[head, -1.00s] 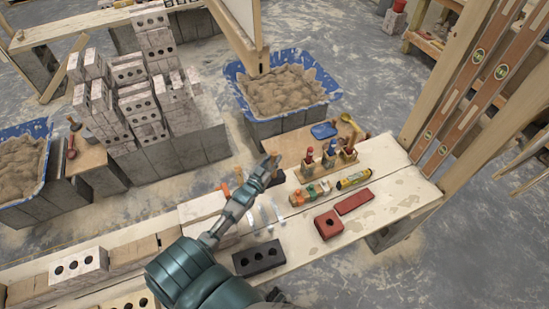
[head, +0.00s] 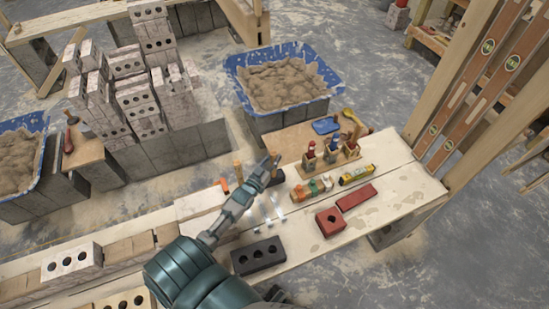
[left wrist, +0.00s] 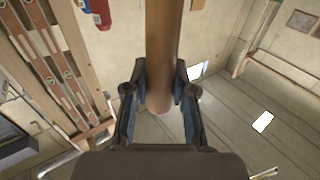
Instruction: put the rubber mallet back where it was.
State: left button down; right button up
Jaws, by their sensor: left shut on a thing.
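My left gripper (head: 266,166) reaches in over the near bench and is shut on the wooden handle of the rubber mallet (head: 276,158). In the left wrist view the brown handle (left wrist: 163,50) runs between the two fingers (left wrist: 158,100), with its round end showing. A dark block-like shape, which looks like the mallet's head (head: 275,181), shows just below and right of the fingertips, low at the bench top. I cannot tell whether it touches the bench. The head is out of the left wrist view. My right gripper is not in view.
Several bottles in wooden holders (head: 311,158), a yellow tube (head: 357,175), red bricks (head: 330,221) and a dark holed brick (head: 259,257) occupy the bench (head: 400,205). Another wooden handle (head: 238,172) stands left of my gripper. A blue tub (head: 240,63) of mortar lies beyond.

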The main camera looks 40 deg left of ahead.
pick_arm(q)
jog(key=shift+a+f, duration=0.25)
jog(key=shift+a, duration=0.4)
jog(key=shift+d+r, duration=0.15)
jog(key=shift+d, duration=0.5)
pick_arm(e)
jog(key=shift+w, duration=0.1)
